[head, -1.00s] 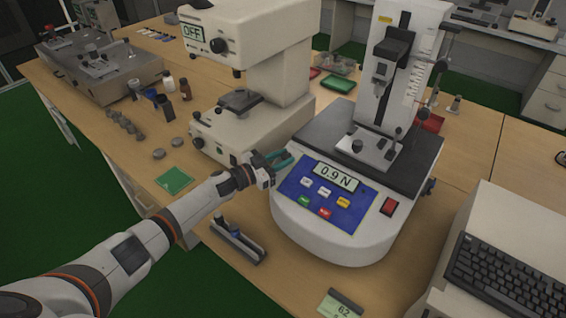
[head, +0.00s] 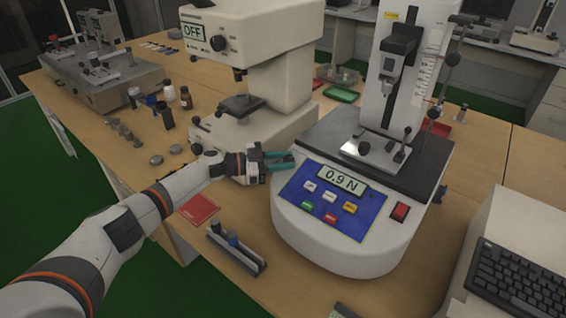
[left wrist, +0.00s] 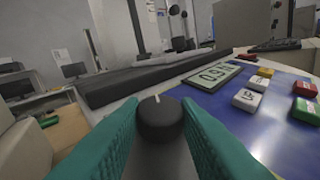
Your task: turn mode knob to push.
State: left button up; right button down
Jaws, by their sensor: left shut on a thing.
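The black round mode knob (left wrist: 160,118) sits between the two green fingers of my left gripper in the left wrist view. Its pale pointer mark is at the top, close to upright and slightly left. My left gripper (head: 280,160) is shut on the knob at the left side of the white tester (head: 330,250); in the head view the fingers hide the knob. The tester's blue panel (head: 347,223) has several coloured buttons and a display (head: 341,180) reading 0.9 N. I see no readable "push" label. My right gripper is not in view.
A beige microscope-like machine (head: 270,75), whose screen reads OFF, stands just behind my left gripper. A red card (head: 200,208) and a grey rail holder (head: 237,250) lie in front. A keyboard (head: 525,270) is at the right.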

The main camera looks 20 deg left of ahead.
pick_arm(q)
jog(key=o, duration=1)
jog(key=shift+c, duration=0.2)
jog(key=b+v, duration=0.1)
jog(key=v, duration=1.1)
jog(key=shift+b, duration=0.3)
jog(key=shift+w, duration=0.1)
